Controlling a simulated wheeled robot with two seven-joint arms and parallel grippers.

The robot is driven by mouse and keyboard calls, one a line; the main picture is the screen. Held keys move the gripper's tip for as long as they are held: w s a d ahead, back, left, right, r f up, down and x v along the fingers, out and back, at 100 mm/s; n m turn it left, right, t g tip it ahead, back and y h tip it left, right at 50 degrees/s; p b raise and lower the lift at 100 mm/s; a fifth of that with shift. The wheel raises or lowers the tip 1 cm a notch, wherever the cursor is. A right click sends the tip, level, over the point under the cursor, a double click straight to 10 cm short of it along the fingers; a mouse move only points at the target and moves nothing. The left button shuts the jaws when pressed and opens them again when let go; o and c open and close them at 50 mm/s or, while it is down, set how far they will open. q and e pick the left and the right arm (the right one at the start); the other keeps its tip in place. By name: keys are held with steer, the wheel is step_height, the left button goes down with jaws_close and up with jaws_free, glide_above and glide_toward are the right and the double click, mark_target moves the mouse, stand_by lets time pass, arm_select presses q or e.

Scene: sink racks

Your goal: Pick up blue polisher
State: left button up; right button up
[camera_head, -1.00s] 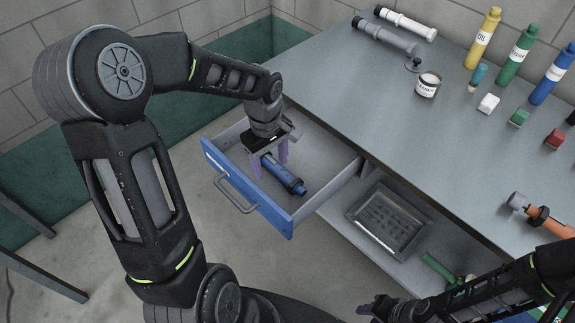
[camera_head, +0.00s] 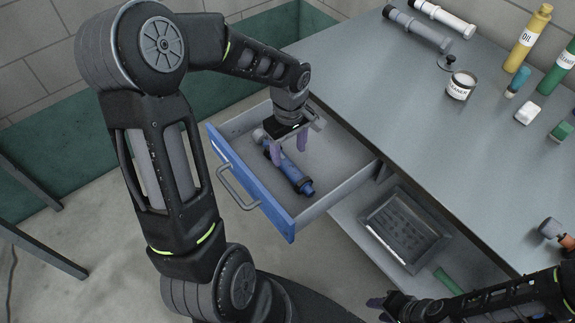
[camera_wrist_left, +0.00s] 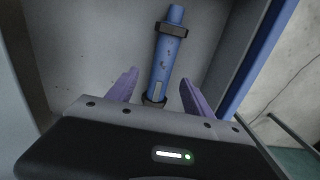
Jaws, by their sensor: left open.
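The blue polisher (camera_head: 297,180) lies in the open blue-fronted drawer (camera_head: 250,187). In the left wrist view the polisher (camera_wrist_left: 165,62) is a worn blue tube with dark collars, running away from the gripper. My left gripper (camera_head: 290,149) is open above the drawer, over the polisher's far part, and hides some of it. In the left wrist view, the purple fingers (camera_wrist_left: 157,90) stand apart on either side of the polisher's near end, with nothing clamped between them. My right gripper (camera_head: 385,304) is at the bottom of the head view, away from the drawer; its opening is unclear.
The workbench (camera_head: 400,110) carries white and grey tubes, a white tin (camera_head: 461,85), bottles and small blocks. A dark tray (camera_head: 405,232) sits on the shelf below.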

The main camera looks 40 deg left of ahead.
mark_target(288, 163)
arm_select(q)
steer(key=shift+f, duration=0.15)
step_height(288, 163, down, 5)
steer(key=shift+s+a+f+p, duration=0.1)
steer(key=shift+s+a+p, duration=0.05)
steer(key=shift+p, duration=0.3)
steer(key=shift+c, duration=0.3)
jaws_close()
stand_by(0.7)
stand_by(0.8)
